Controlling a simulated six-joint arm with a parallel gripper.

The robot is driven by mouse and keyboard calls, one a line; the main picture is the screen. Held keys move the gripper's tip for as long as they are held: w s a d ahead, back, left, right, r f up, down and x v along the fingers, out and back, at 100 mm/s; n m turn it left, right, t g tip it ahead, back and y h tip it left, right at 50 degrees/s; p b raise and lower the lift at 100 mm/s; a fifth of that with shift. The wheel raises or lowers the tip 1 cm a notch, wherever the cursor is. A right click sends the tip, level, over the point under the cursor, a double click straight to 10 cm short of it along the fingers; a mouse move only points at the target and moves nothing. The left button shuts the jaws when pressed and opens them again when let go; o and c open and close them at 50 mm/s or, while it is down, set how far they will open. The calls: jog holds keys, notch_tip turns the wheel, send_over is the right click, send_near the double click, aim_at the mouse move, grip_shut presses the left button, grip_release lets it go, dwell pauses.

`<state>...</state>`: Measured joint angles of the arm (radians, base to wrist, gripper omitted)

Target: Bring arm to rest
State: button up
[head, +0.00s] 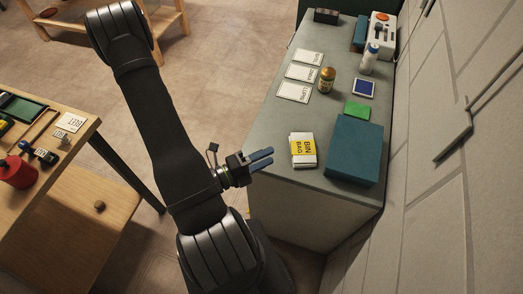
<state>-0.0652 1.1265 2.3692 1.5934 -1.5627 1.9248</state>
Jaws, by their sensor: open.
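My gripper (262,159) shows in the head view at the end of my dark arm, near the middle of the picture. Its two blue fingers point right, toward the grey counter (262,125). They are apart with nothing between them. The fingertips appear over or beside the counter's left edge, left of a yellow and white bin bag pack (303,150). I cannot tell their height above the counter.
A blue box (354,150), a green pad (357,110), a jar (327,79), a white bottle (370,58) and white cards (299,73) are on the counter. A wooden table (88,126) with a red canister (18,171) stands left. Floor (190,85) between them is clear.

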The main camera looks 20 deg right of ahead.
dwell(0.3)
jog(key=shift+w+d, duration=0.15)
jog(key=shift+d, duration=2.7)
jog(key=shift+w+d, duration=0.15)
jog(key=shift+d, duration=2.7)
jog(key=shift+a, duration=5.7)
jog(key=shift+s+d, duration=0.1)
jog(key=shift+d, duration=5.55)
jog(key=shift+d+f, duration=0.4)
jog(key=shift+f, duration=0.2)
notch_tip(320, 180, up, 3)
jog(key=shift+r, duration=2.65)
